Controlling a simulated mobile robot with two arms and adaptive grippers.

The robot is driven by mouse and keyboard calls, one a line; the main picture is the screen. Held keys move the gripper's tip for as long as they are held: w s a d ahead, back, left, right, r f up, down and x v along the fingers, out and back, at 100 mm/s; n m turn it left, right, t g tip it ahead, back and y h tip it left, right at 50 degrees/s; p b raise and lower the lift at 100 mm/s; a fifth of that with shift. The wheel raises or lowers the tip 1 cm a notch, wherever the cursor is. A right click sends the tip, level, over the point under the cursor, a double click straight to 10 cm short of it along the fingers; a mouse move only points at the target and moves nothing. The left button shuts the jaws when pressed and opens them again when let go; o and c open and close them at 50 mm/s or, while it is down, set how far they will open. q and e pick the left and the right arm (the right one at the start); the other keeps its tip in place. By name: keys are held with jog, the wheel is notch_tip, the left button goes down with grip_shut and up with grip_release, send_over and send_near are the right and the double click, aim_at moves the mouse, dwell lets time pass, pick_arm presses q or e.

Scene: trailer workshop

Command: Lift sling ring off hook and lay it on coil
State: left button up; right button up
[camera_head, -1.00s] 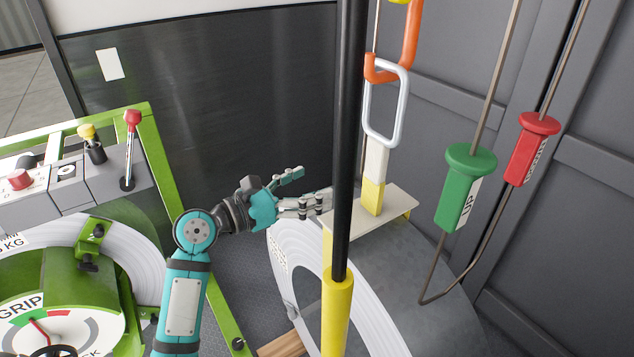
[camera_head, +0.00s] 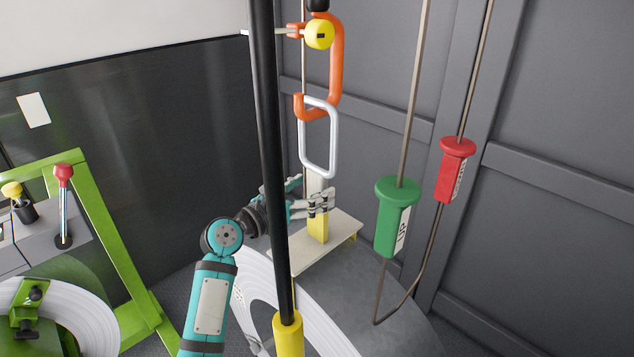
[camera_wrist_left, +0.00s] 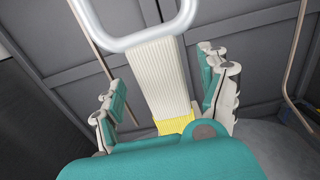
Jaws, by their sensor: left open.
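The pale metal sling ring (camera_head: 335,140) hangs from the orange hook (camera_head: 337,65) in the head view. Its lower end crosses the top of the left wrist view (camera_wrist_left: 150,38). A white strap (camera_wrist_left: 160,75) with a yellow lower part (camera_head: 318,228) hangs below the ring, down to a pale plate (camera_head: 335,248) on the coil (camera_head: 395,315). My left gripper (camera_head: 310,193) is open just below the ring, at strap height. In the left wrist view the gripper's fingers (camera_wrist_left: 166,82) stand apart on either side of the strap. My right gripper is not in view.
A black pole (camera_head: 268,150) with a yellow lower sleeve (camera_head: 288,335) stands before my left gripper. Green (camera_head: 392,215) and red (camera_head: 453,170) handles hang at the right on rods. A yellow knob (camera_head: 319,34) sits by the hook. A green frame (camera_head: 120,260) stands at left.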

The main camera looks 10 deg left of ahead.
pick_arm(q)
jog(key=shift+x, duration=1.2)
grip_shut()
jog(key=c, duration=0.8)
grip_release()
jog(key=shift+c, duration=0.2)
jog(key=c, duration=0.6)
jog(key=shift+o, duration=0.2)
jog(key=shift+r, duration=0.15)
